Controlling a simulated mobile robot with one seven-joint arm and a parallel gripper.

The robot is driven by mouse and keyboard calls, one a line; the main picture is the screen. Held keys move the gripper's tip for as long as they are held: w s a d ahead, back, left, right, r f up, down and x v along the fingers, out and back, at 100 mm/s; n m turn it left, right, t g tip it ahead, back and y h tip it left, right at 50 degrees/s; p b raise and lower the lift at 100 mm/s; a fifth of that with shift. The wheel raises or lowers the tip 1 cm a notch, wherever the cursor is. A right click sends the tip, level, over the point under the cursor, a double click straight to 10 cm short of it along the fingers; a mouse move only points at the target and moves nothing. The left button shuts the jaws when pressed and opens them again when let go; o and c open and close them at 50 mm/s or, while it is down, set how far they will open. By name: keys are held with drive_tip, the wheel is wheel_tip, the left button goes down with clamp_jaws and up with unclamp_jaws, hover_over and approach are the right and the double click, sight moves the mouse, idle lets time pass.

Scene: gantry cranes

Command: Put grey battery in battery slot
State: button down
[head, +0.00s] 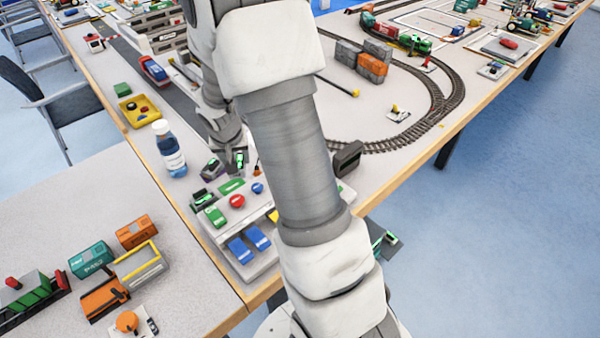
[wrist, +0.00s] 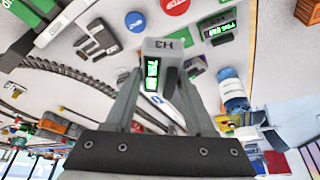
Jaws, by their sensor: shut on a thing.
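My gripper (wrist: 160,85) is shut on the grey battery (wrist: 178,48), a grey block with dark letters on its end and a green-lit display on its side. It shows between the two fingers in the wrist view, above the table. In the head view my gripper (head: 230,152) is small and partly hidden, low over the table behind the button panel. A dark grey box with recesses (wrist: 97,42) lies to the left in the wrist view; it may be the dark box (head: 347,158) in the head view. Which thing is the battery slot I cannot tell.
Dark units with green displays (head: 203,200) stand left of the panel with red (head: 237,201) and blue buttons. A blue-and-white bottle (head: 169,150) and a yellow tray (head: 139,110) stand further left. Train track (head: 440,105) curves on the right. The table's front edge is close.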

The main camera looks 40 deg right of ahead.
drive_tip(key=w+d+f+m+g+h+b, duration=0.1)
drive_tip(key=d+f+m+g+b, duration=0.15)
drive_tip(key=d+m, duration=0.6)
drive_tip(key=d+f+m+g+h+b, duration=0.1)
drive_tip(key=d+f+m+b, duration=0.15)
drive_tip(key=d, duration=1.05)
wheel_tip(320, 180, down, 10)
drive_tip(key=shift+w+a+r+b, duration=0.1)
drive_tip(key=shift+r+b, duration=0.15)
drive_tip(key=shift+b, duration=0.6)
drive_tip(key=shift+f, duration=0.15)
drive_tip(key=shift+c, duration=1.3)
unclamp_jaws()
